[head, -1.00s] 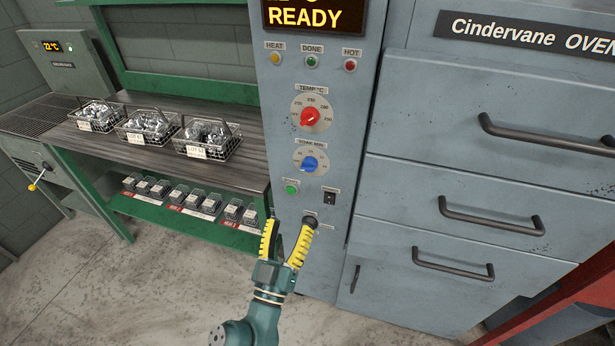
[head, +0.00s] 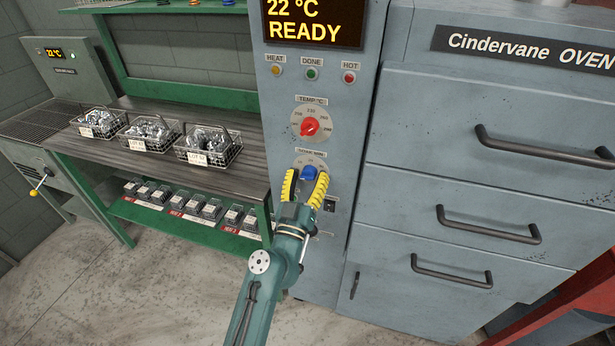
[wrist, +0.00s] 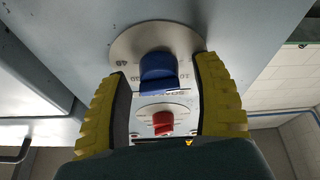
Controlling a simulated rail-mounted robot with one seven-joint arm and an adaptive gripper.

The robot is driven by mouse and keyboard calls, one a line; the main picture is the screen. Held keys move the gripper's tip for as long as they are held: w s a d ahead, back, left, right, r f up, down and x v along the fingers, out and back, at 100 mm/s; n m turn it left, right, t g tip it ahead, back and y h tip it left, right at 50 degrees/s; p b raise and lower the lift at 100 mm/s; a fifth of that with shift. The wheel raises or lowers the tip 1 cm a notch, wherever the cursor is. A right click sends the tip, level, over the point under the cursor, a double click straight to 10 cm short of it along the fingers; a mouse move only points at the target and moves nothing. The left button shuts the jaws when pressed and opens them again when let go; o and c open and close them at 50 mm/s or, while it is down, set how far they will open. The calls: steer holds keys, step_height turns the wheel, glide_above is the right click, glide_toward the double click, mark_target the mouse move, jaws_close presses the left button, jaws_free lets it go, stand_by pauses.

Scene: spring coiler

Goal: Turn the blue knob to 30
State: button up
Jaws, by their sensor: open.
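The blue knob (head: 308,173) sits on a pale round dial on the oven's control panel, under the red knob (head: 310,127). In the wrist view the blue knob (wrist: 158,70) shows beyond and between my fingers, with its dial plate (wrist: 125,45) around it and the red knob (wrist: 163,122) nearer the bottom. My gripper (head: 306,183) is open, its yellow-padded fingers on either side of the blue knob in the head view. I see a gap between each finger and the knob. Most of the blue dial's numbers are hidden, so I cannot tell its setting.
The display (head: 312,22) reads 22 °C READY. A dark switch (head: 330,204) sits just below right of the dial, close to my gripper. Drawer handles (head: 488,224) stick out on the right. A bench with wire baskets (head: 208,147) stands on the left.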

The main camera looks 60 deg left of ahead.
jaws_close()
